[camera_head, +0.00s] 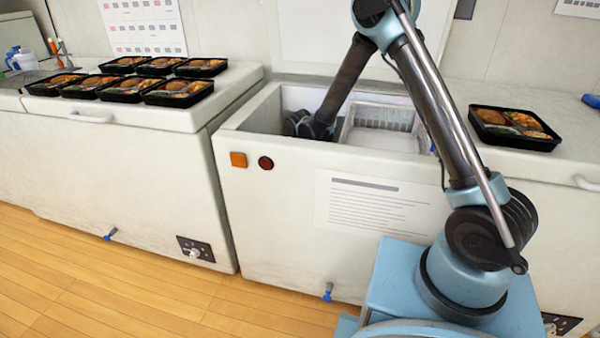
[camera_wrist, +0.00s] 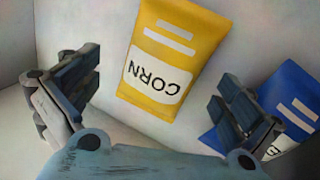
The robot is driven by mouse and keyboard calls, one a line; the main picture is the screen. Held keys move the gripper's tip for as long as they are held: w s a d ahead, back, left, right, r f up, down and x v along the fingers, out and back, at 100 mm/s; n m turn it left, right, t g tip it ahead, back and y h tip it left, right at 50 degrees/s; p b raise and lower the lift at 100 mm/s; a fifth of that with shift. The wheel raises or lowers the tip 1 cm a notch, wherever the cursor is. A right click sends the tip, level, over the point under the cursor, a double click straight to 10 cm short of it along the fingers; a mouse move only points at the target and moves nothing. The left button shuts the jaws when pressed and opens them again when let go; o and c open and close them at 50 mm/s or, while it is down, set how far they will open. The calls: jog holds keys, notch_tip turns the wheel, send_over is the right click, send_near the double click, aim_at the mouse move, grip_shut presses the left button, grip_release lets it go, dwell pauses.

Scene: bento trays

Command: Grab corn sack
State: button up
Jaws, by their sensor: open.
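A yellow corn sack (camera_wrist: 175,50) with a white CORN label shows in the wrist view, upside down, in the upper middle of the picture. It lies against the pale inside of the freezer. My gripper (camera_wrist: 165,100) is open, with one finger left of the sack and the other to its lower right. No finger visibly grips the sack. In the head view my arm reaches down into the open chest freezer (camera_head: 245,115). The sack is hidden there behind the freezer's front wall.
A blue sack (camera_wrist: 285,90) lies right of the corn sack, partly behind my right finger. A white wire basket (camera_head: 385,135) sits in the freezer, right of my arm. Bento trays (camera_head: 180,92) stand on the left freezer, and one tray (camera_head: 513,128) on the right.

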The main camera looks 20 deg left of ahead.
jog(key=shift+w+f, duration=0.15)
jog(key=shift+f, duration=0.4)
jog(key=c, duration=1.5)
jog(key=shift+r, duration=0.15)
